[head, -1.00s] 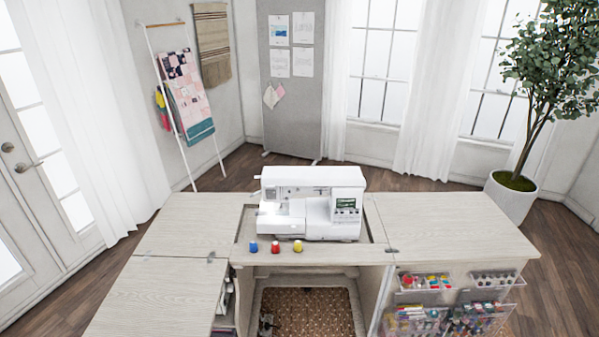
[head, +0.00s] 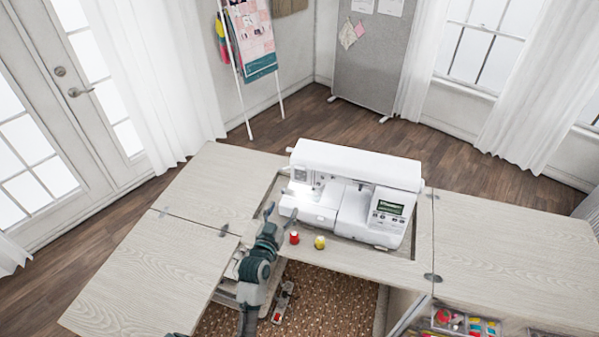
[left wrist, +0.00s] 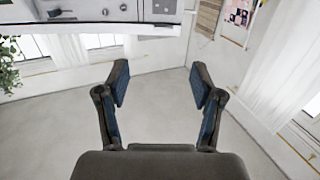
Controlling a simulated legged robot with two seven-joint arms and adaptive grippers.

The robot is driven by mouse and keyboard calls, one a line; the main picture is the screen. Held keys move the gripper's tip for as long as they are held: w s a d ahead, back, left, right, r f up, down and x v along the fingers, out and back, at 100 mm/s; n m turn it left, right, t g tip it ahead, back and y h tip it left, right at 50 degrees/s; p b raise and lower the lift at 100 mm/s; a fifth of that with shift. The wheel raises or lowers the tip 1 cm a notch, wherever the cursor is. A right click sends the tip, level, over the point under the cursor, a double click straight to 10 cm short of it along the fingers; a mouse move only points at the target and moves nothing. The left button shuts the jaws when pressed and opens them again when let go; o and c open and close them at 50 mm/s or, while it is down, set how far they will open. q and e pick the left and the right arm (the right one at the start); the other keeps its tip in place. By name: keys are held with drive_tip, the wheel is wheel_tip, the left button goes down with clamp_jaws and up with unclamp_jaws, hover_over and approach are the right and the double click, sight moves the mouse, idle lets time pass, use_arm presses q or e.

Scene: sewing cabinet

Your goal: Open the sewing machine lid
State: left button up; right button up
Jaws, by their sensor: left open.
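The white sewing machine (head: 350,205) stands in the recess of the cabinet top, with its lid (head: 355,164) lying shut along the top. A small green screen shows on its right end. Part of the white machine also shows along the top of the left wrist view (left wrist: 100,30). My left gripper (head: 279,213) is open and empty, just in front of the machine's left end in the head view. In the left wrist view the two fingers (left wrist: 158,88) stand wide apart with nothing between them. My right gripper is not in view.
A red spool (head: 294,238) and a yellow spool (head: 319,242) stand before the machine, close right of my left gripper. The left cabinet leaf (head: 140,292) and right leaf (head: 510,250) are bare. A pedal (head: 283,303) lies below in the knee space.

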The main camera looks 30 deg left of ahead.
use_arm(q)
drive_tip(key=a+x, duration=0.1)
drive_tip(key=x, duration=1.6)
drive_tip(key=shift+r, duration=0.4)
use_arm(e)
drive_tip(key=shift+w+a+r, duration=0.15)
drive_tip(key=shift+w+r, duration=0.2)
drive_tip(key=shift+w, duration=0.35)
use_arm(q)
clamp_jaws()
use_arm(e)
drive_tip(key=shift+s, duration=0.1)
